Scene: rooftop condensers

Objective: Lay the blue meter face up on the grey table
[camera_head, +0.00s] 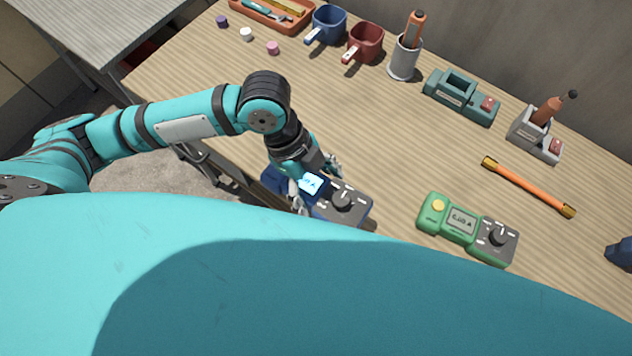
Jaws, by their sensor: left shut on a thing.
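The blue meter (350,202) is face up near the front edge of the wooden bench, with its lit display and dark dial showing. My left gripper (316,186) is shut on it, with fingers on either side of its body near the display. Part of the meter is hidden behind the gripper. I cannot tell whether it rests on the bench or is held just above it. The grey table (85,28) stands at the upper left, and its visible top is bare.
The wooden bench (400,135) holds a green meter (468,228), an orange rod (527,187), a blue mug (327,25), a red mug (364,42), a pen cup (404,58), a teal device (461,97) and an orange tray (270,14). My teal body covers the lower view.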

